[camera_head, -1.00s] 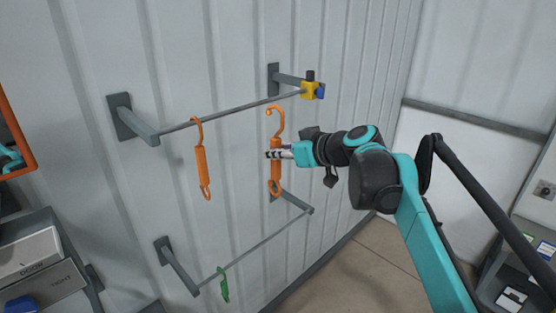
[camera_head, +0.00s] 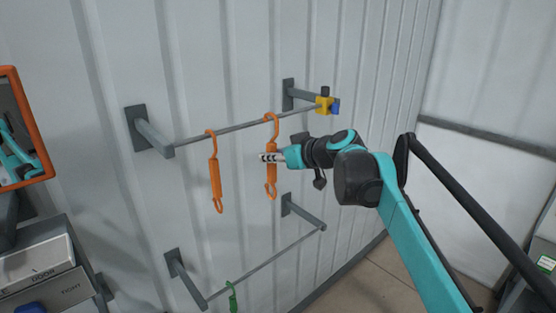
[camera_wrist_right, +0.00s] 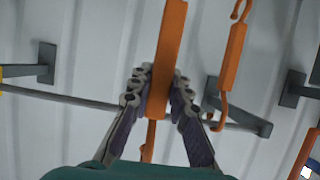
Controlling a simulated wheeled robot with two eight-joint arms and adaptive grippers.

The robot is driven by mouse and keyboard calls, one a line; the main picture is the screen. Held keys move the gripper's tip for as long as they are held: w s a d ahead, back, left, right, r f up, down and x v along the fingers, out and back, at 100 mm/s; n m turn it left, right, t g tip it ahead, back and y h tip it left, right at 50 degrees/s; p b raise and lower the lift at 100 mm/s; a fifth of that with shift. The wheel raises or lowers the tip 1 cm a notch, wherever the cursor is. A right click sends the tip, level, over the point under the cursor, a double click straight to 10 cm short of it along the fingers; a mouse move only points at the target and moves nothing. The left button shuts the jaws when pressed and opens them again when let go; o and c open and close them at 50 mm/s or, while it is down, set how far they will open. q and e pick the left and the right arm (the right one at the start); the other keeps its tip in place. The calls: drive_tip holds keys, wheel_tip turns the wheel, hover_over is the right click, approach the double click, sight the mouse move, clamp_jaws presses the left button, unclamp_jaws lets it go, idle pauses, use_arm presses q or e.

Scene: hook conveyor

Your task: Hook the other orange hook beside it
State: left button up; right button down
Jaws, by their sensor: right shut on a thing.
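One orange hook (camera_head: 215,180) hangs from the upper rod (camera_head: 238,128) by its curled top. The other orange hook (camera_head: 271,178) is upright to its right, with its curl overlapping the upper rod; I cannot tell whether it bears on the rod. My right gripper (camera_head: 264,157) is shut on this right-hand hook's body. In the right wrist view my right gripper (camera_wrist_right: 160,95) has its fingers on both sides of the held hook (camera_wrist_right: 170,45). The hanging hook (camera_wrist_right: 235,50) shows to its right there. My left gripper is not in view.
A yellow-and-blue clamp (camera_head: 325,105) sits at the upper rod's right end. A lower rod (camera_head: 265,262) carries a green hook (camera_head: 232,297). Labelled boxes (camera_head: 40,270) and an orange-framed panel (camera_head: 40,150) stand at the left. The ribbed wall is close behind the rods.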

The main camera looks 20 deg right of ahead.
drive_tip(key=b+x, duration=0.2)
drive_tip(key=x, duration=0.7)
drive_tip(key=shift+w, duration=0.15)
idle(0.5)
idle(0.4)
drive_tip(key=c, duration=1.4)
unclamp_jaws()
drive_tip(key=shift+o, duration=0.3)
